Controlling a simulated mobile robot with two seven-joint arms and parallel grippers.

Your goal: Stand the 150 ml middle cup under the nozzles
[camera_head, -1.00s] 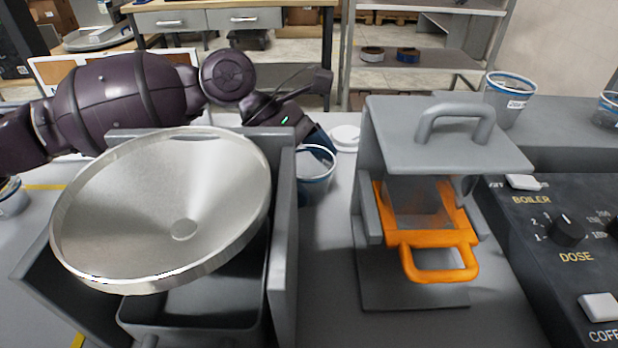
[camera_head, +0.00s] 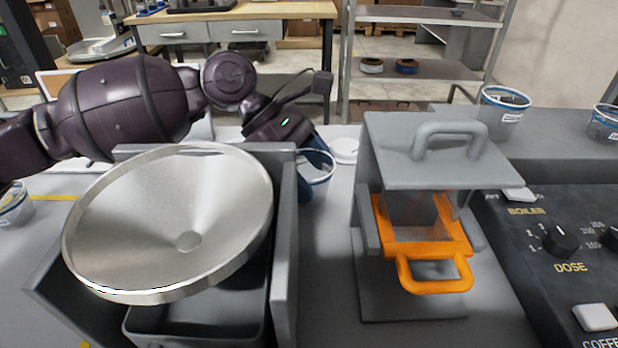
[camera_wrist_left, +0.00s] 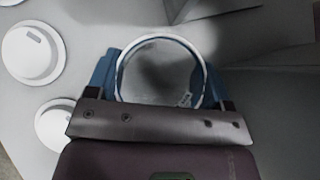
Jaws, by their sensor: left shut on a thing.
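A clear cup with a blue-and-white rim (camera_head: 318,178) is between the fingers of my left gripper (camera_head: 314,166), just behind and right of the large metal funnel. In the left wrist view the cup (camera_wrist_left: 160,75) is seen from above, looks empty, and has a blue finger on each side. My left gripper (camera_wrist_left: 160,88) is shut on it. Its printed label is too small to read, so I cannot tell its size. The cup's base is partly hidden by a grey wall. I cannot make out the nozzles. My right gripper is not in view.
The metal funnel (camera_head: 165,220) stands in a grey housing at the left. A grey hooded unit with an orange handled drawer (camera_head: 435,275) is right of the cup. Other cups (camera_head: 503,112) stand at the right. White lids (camera_wrist_left: 33,52) lie near my gripper. A dark control panel (camera_head: 565,270) is at the right.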

